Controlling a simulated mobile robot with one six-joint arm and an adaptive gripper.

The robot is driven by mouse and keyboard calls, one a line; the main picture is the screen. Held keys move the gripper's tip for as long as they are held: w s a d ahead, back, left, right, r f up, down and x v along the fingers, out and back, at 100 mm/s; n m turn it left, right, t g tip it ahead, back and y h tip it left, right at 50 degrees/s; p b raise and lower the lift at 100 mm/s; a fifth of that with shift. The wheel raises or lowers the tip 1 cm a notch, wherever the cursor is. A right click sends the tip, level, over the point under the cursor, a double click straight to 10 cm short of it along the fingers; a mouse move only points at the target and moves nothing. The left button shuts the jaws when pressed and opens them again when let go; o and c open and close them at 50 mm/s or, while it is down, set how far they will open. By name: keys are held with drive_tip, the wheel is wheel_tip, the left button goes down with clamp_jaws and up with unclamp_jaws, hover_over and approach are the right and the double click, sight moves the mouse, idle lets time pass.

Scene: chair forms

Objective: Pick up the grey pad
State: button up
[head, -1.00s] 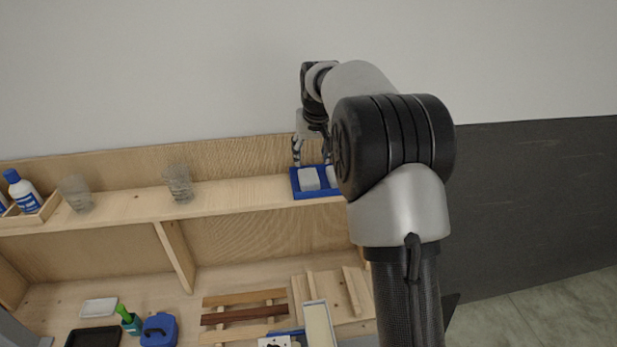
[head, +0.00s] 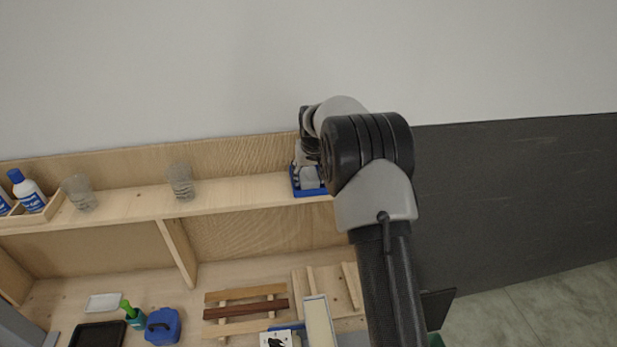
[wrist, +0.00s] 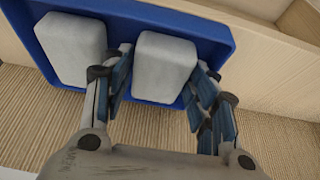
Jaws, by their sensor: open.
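Two light grey pads lie side by side in a blue tray (wrist: 210,18) on the upper wooden shelf. In the wrist view one grey pad (wrist: 163,66) sits between the blue-padded fingers of my gripper (wrist: 160,85), which are open on either side of it. The other grey pad (wrist: 72,48) lies to its left, outside the fingers. In the head view the blue tray (head: 309,192) and one grey pad (head: 310,178) show below my wrist; my arm hides the rest of the tray and most of the fingers.
Two clear glasses (head: 180,182) (head: 79,192) and a white-blue bottle (head: 28,190) in a wooden box stand farther left on the shelf. Below are a blue container (head: 162,326), a black tray (head: 97,335) and wooden slats (head: 245,311). A wooden back panel rises behind the shelf.

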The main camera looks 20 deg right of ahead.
sight(309, 176)
drive_tip(key=c, duration=0.5)
drive_tip(key=shift+r, duration=0.1)
drive_tip(key=shift+c, duration=0.2)
wheel_tip(309, 176, up, 20)
idle(0.3)
drive_tip(key=o, duration=0.3)
drive_tip(key=c, duration=0.3)
drive_tip(key=shift+c, duration=0.2)
